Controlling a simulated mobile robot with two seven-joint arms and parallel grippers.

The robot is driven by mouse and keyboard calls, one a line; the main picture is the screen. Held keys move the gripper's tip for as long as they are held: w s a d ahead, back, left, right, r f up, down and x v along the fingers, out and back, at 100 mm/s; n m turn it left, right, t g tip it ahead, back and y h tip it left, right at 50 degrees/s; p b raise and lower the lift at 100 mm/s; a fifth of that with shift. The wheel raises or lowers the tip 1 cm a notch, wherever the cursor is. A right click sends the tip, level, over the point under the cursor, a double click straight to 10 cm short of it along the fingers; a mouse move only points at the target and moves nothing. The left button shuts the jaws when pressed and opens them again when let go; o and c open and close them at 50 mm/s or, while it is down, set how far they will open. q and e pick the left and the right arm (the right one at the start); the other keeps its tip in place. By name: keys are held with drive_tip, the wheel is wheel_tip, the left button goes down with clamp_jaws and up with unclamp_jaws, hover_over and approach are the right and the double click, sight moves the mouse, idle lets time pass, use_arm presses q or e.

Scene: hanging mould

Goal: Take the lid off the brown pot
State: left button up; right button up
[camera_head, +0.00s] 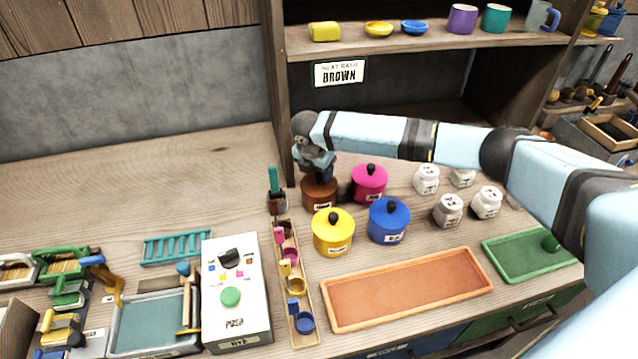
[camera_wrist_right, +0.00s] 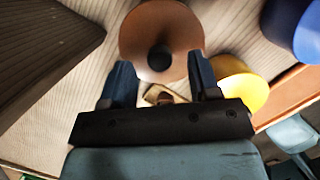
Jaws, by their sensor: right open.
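The brown pot (camera_head: 319,196) stands on the table at the foot of the shelf post, left of the pink pot. Its brown lid with a dark round knob (camera_wrist_right: 160,57) shows from above in the right wrist view and sits on the pot. My right gripper (camera_head: 322,176) is directly above the brown pot and hides most of its lid in the head view. In the right wrist view the two fingers (camera_wrist_right: 162,80) are apart, with the knob a little beyond their tips and nothing between them. My left gripper is not in view.
Pink (camera_head: 369,184), yellow (camera_head: 333,232) and blue (camera_head: 389,221) lidded pots stand close by. An orange tray (camera_head: 408,290) lies in front, empty. A sign reading BROWN (camera_head: 339,72) hangs on the shelf. White jars (camera_head: 448,210) stand to the right.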

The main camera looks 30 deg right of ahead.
drive_tip(key=x, duration=0.2)
drive_tip(key=shift+w+f, duration=0.1)
drive_tip(key=shift+f, duration=0.2)
drive_tip(key=c, duration=1)
